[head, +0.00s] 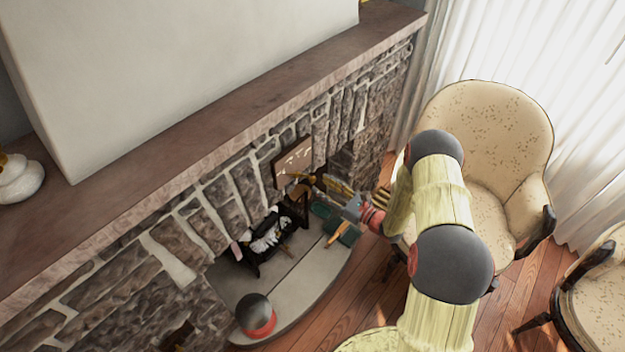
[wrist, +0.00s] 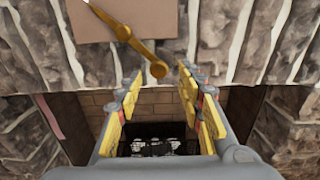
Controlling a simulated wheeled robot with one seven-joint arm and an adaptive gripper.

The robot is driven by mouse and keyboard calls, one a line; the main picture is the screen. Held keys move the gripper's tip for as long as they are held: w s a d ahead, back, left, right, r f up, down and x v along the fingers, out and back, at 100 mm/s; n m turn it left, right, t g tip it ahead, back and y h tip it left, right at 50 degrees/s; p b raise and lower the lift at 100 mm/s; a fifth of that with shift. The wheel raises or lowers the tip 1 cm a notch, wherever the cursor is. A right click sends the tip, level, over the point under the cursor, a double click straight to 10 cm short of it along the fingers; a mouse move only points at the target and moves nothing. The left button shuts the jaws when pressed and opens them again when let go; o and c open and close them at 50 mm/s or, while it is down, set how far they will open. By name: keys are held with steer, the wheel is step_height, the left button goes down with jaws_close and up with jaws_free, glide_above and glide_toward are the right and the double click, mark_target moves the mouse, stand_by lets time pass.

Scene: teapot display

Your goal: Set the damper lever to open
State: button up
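The brass damper lever (wrist: 135,45) is mounted on a tan plate (wrist: 200,18) on the stone fireplace front in the wrist view. It slants from upper left to lower right, with a round pivot and a round knob at its lower end. My gripper (wrist: 158,76) is open, its yellow-padded fingers on either side of the knob in the picture. I cannot tell whether the knob is actually between them or beyond them; no contact shows. In the head view my gripper (head: 318,182) is close to the plate (head: 294,158), and the lever is hard to make out there.
The firebox opening (wrist: 95,102) lies below the plate. A black rack with pale logs (head: 268,235) and a dark red-banded round object (head: 256,315) stand on the hearth (head: 305,285). The mantel (head: 190,150) runs above. An armchair (head: 490,110) stands behind my arm.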

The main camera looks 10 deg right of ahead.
mark_target(315, 180)
steer(key=shift+b+x, duration=0.5)
steer(key=shift+x, duration=2.25)
steer(key=shift+s, duration=0.1)
steer(key=shift+c, duration=1.4)
jaws_close()
steer(key=shift+r, duration=0.1)
